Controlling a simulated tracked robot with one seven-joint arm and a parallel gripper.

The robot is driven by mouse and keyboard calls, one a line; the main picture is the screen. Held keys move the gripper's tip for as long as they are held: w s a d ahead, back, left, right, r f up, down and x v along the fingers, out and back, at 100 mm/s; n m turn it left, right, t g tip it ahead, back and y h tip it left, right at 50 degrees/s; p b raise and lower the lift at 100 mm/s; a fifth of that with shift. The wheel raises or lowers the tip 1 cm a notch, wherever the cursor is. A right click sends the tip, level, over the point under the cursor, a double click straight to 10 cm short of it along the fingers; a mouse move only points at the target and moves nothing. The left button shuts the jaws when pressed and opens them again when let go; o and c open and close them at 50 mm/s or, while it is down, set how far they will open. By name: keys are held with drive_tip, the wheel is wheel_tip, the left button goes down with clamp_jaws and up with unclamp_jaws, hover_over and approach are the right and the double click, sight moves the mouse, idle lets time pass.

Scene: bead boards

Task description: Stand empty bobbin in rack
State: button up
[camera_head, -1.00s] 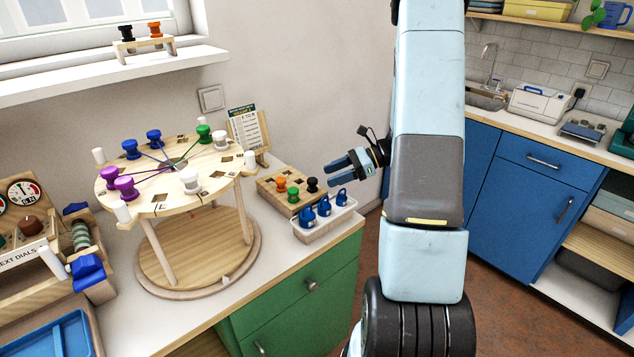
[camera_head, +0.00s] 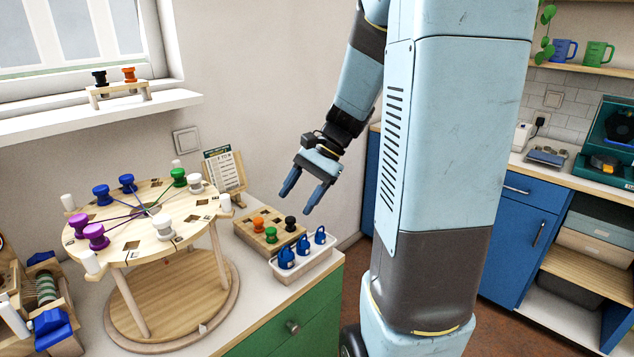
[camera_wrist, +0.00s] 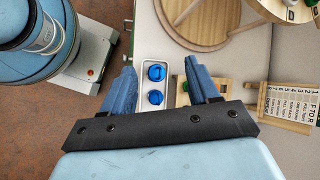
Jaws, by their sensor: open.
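A wooden block rack (camera_head: 251,239) stands on the counter with an orange bobbin (camera_head: 258,224), a green bobbin (camera_head: 270,235) and a black bobbin (camera_head: 290,223) on it. A small wooden stand (camera_head: 120,96) on the window sill holds a black bobbin (camera_head: 99,77) and an orange bobbin (camera_head: 129,74). I cannot tell which bobbin is empty. My gripper (camera_head: 297,202) is open and empty, above and behind the block rack, pointing down. In the wrist view its fingers (camera_wrist: 160,68) are spread over the counter, and the right finger hides part of the rack.
A white tray (camera_head: 305,272) with blue weight-like pieces (camera_head: 303,246) sits in front of the rack. A round raised board (camera_head: 130,240) carries several coloured bobbins with threads, left of the rack. A card stand (camera_head: 232,172) is behind. The counter's right edge is close to the tray.

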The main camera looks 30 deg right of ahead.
drive_tip(key=s+a+r+n+t+h, duration=0.3)
drive_tip(key=s+r+n+t+h, duration=0.2)
drive_tip(key=s+r+n, duration=0.5)
drive_tip(key=s+h, duration=0.2)
drive_tip(key=s, duration=0.2)
drive_tip(key=shift+r+n+t, duration=0.15)
drive_tip(key=shift+n+t, duration=0.15)
drive_tip(key=shift+w, duration=0.25)
idle(0.4)
